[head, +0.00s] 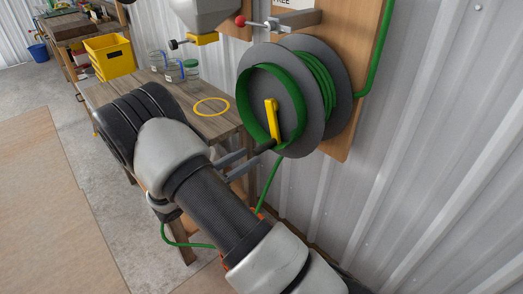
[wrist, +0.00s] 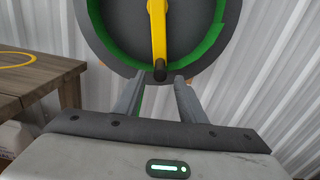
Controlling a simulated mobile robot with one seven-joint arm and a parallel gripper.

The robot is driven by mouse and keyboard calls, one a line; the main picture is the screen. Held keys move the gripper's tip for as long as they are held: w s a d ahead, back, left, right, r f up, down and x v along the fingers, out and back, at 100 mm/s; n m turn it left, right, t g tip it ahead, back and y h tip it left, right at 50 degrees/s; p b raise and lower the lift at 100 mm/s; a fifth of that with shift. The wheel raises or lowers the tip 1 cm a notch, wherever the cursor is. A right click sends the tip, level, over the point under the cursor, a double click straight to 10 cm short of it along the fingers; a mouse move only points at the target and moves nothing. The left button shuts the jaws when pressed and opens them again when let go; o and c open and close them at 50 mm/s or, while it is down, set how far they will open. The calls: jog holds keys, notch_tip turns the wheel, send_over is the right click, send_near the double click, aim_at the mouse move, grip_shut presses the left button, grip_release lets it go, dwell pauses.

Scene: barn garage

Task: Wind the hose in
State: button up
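The hose reel (head: 330,62) is a grey drum on a wooden wall board, with green hose (head: 318,78) wound inside. Its near disc has a green rim. A yellow crank (head: 271,118) points down and ends in a black handle (head: 264,146). In the wrist view the crank (wrist: 157,30) hangs straight down, its black handle (wrist: 159,70) in front of my gripper. My gripper (wrist: 160,80) is open, its fingertips just below and to either side of the handle. Whether they touch it, I cannot tell. Loose hose (head: 270,186) runs down from the reel and reappears lower left (head: 188,244).
A wooden bench (head: 225,122) stands left of the reel, with a yellow ring (head: 211,99) and several jars (head: 173,72) on it. A yellow crate (head: 110,57) is farther back. A red-knobbed lever (head: 240,21) sits above the reel. Corrugated wall lies behind; floor is open at left.

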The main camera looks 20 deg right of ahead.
aim_at(262, 149)
jog(key=x, duration=0.7)
grip_shut()
